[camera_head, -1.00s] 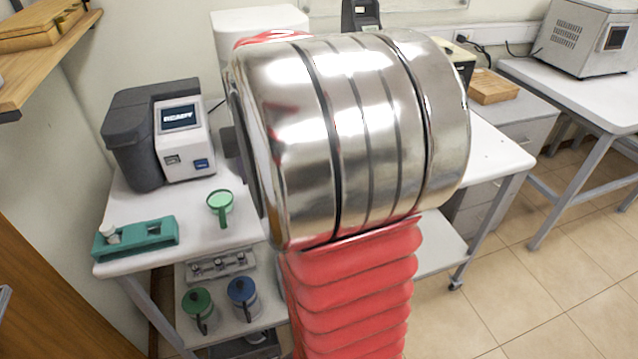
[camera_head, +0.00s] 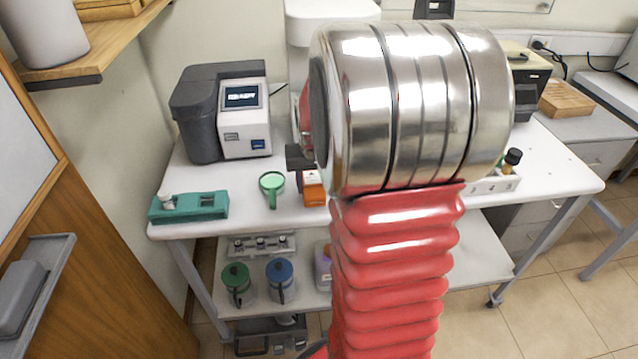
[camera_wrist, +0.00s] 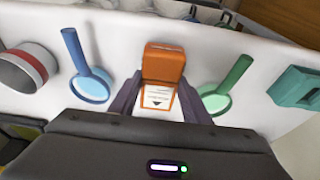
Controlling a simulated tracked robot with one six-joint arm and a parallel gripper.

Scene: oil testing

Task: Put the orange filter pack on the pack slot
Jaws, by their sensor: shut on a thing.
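The orange filter pack (camera_wrist: 165,62) is a small orange block with a white printed label, in the middle of the wrist view. My gripper (camera_wrist: 159,97) has one dark finger on each side of it and is shut on it. In the head view the pack (camera_head: 313,190) shows partly below my gripper (camera_head: 299,160), over the white bench; my arm hides the rest. Whether the pack touches the bench is unclear. I cannot tell which thing is the pack slot; a teal holder (camera_head: 188,206) stands at the bench's front left.
A green-handled funnel (camera_head: 272,187) is close left of the pack in the head view. A blue one (camera_wrist: 92,84) is on its other side in the wrist view. A grey-and-white analyser (camera_head: 245,118) stands behind left. Jugs stand on the lower shelf (camera_head: 470,262).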

